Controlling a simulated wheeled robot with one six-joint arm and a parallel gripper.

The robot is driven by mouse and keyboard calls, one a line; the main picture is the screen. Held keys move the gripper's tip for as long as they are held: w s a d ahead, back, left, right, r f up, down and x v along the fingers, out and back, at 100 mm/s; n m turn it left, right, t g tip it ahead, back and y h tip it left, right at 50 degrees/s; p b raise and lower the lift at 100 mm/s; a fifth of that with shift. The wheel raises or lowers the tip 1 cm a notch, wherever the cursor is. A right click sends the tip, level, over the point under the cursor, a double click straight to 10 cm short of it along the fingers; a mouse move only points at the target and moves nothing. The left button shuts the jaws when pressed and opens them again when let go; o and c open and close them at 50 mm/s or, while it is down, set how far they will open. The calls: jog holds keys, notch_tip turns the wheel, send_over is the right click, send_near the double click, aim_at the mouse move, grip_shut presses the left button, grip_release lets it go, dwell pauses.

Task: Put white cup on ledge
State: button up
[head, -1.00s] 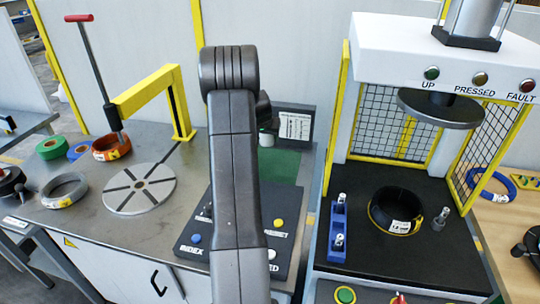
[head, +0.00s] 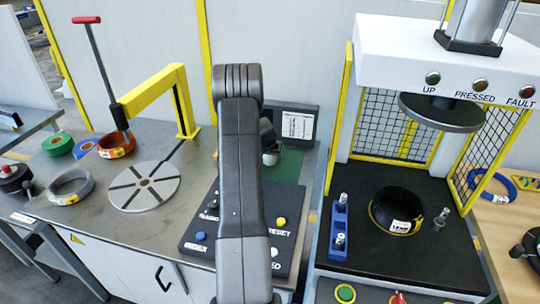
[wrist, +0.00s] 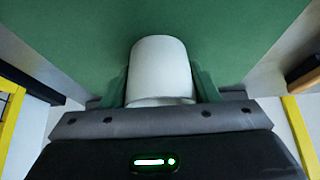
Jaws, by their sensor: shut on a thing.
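The white cup (wrist: 160,72) is held between the green fingertips of my gripper (wrist: 160,88) in the wrist view. The gripper is shut on its sides, and a green surface fills the view behind it. In the head view my arm hides most of the gripper; a small light patch beside the arm (head: 270,158) appears to be the cup. It is over or near a green mat (head: 289,167) at the back of the bench. I cannot tell whether the cup touches the mat. No ledge can be clearly told apart.
A press (head: 440,60) with a black coil (head: 397,209) stands to the right. A grey disc (head: 145,187) and several rings are on the left.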

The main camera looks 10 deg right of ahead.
jog(key=shift+f, duration=0.2)
jog(key=o, duration=1)
jog(key=shift+c, duration=0.2)
jog(key=shift+r, duration=0.2)
